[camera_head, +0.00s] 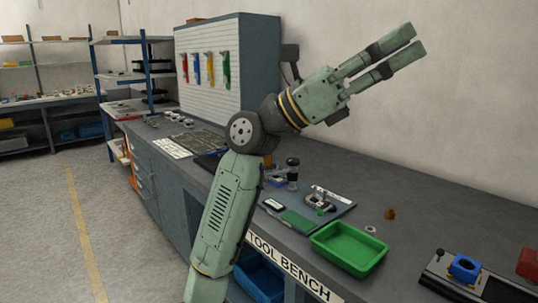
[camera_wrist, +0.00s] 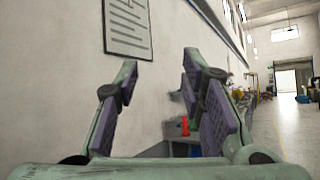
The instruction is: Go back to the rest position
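My gripper (camera_head: 416,41) is raised high above the tool bench, pointing up and to the right against the bare wall. In the wrist view its two fingers (camera_wrist: 160,66) stand well apart with nothing between them, so it is open and empty. My arm rises in front of the bench and hides part of it. The gripper touches nothing that I can see.
The tool bench (camera_head: 455,215) holds a green tray (camera_head: 347,250), a small copper-coloured piece (camera_head: 390,214), a pale ring (camera_head: 370,230) and a blue fixture (camera_head: 464,268). A pegboard cabinet (camera_head: 212,80) stands behind left. Air around the gripper is free.

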